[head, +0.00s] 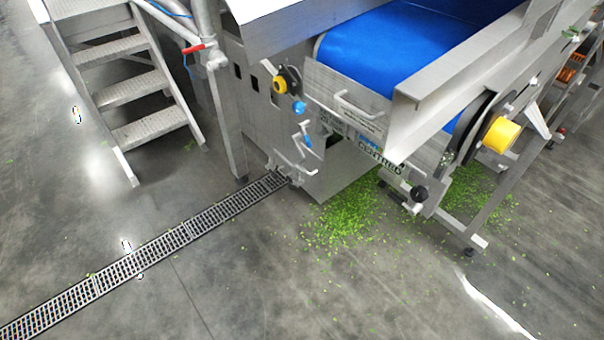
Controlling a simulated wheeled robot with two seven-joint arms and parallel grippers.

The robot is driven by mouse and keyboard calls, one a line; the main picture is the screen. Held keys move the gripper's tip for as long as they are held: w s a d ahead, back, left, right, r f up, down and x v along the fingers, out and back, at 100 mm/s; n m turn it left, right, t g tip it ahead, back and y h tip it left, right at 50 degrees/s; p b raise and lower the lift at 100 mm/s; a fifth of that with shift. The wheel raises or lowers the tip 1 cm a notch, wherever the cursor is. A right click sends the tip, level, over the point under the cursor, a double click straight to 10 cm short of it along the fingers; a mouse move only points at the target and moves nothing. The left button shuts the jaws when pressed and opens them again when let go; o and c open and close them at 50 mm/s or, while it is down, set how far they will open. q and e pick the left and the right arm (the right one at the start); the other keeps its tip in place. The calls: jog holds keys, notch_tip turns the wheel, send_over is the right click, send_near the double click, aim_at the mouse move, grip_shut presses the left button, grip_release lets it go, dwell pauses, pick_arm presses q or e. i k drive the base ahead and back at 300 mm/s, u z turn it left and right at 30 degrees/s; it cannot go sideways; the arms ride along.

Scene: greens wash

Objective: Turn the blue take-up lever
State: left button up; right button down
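A small lever with a blue part (307,141) sits on the grey side of the conveyor machine, near the middle of the head view. Thin metal rods or brackets surround it. Just above it is a round blue knob (299,108). The two blue parts are small, and I cannot tell for certain which one is the take-up lever. Neither of my grippers shows in the head view, and nothing is seen touching the lever or the knob.
A yellow and black knob (280,85) is above the blue parts. The blue belt (395,45) and a yellow roller end (501,135) are to the right. Metal steps (130,90) stand left. A drain grate (150,255) crosses open floor. Green scraps (345,215) litter the floor.

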aim_at(303, 126)
jog(key=z, duration=0.5)
jog(key=k, duration=0.25)
jog(key=u, duration=1.75)
jog(key=i, duration=1.05)
jog(key=z, duration=0.6)
jog(key=i, duration=0.75)
jog(key=z, duration=0.8)
